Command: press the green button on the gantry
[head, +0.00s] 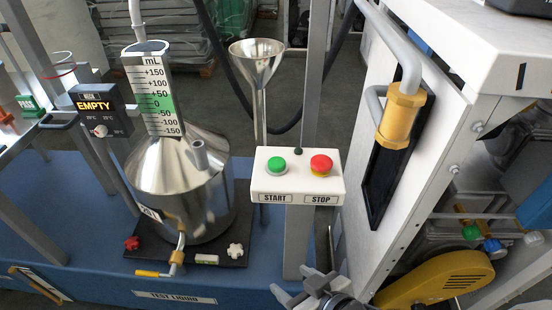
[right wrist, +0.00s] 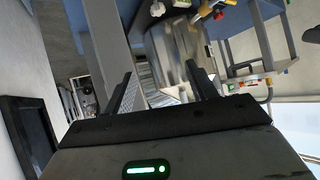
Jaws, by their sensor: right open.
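The green button (head: 277,164) sits above the START label on a white control box (head: 262,184). The red STOP button (head: 321,165) is beside it on the right. The box is fixed to a grey upright post (head: 298,240) of the gantry. My right gripper (head: 297,282) is low at the bottom edge of the head view, below the box and apart from both buttons. In the right wrist view its two fingers (right wrist: 162,85) are spread with nothing held between them. The green button is not clear in the right wrist view. My left gripper is out of view.
Open space lies before the box.

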